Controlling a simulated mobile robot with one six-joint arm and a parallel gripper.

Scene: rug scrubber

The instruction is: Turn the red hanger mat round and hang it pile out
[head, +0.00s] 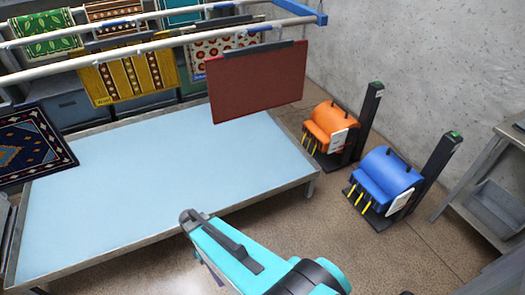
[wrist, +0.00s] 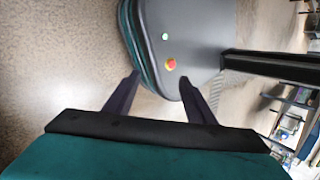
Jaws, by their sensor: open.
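The red mat (head: 258,82) hangs from the front rail by a dark hanger bar (head: 252,48), at the right end of the rail above the table's far right part. A plain, unpatterned dark red face is toward me; its other side is hidden. My gripper (wrist: 159,77) is open, with its two dark fingers apart and nothing between them in the wrist view. It points down toward the floor and my own base, away from the mat. In the head view my teal arm is low in the middle and the fingers do not show clearly.
A pale blue table (head: 150,180) fills the left. Patterned rugs hang behind, including a yellow one (head: 128,75); a dark blue rug (head: 32,145) is at the left edge. Orange (head: 328,125) and blue (head: 385,178) drum units stand at right. Floor between table and units is clear.

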